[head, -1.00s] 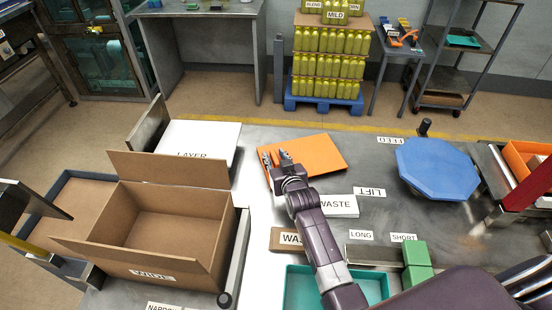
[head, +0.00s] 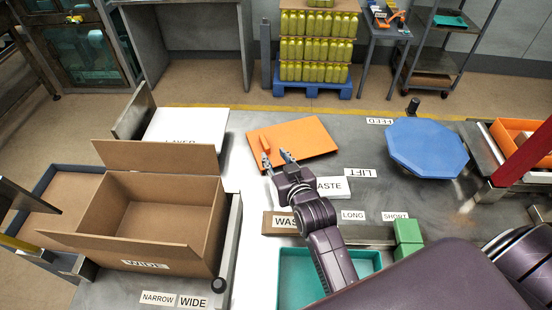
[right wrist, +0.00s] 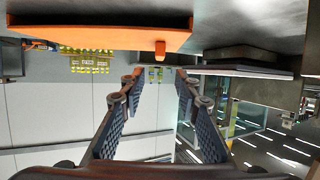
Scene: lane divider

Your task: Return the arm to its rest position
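My right gripper (head: 276,160) is in the middle of the head view, with its fingertips near the left part of the orange panel (head: 302,138). Its two fingers are apart and nothing is between them. In the right wrist view the open fingers (right wrist: 157,75) point outward into the room, with the orange panel (right wrist: 100,32) along the top left. My right arm (head: 322,230) reaches over the teal tray (head: 296,272). My left gripper does not show.
An open brown carton (head: 150,205) stands at left, beside a white layer stack (head: 188,132). A blue octagonal plate (head: 428,146) lies at right. Green blocks (head: 408,236) stand by the metal bar. The grey table (head: 380,195) is bare between the panel and the plate.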

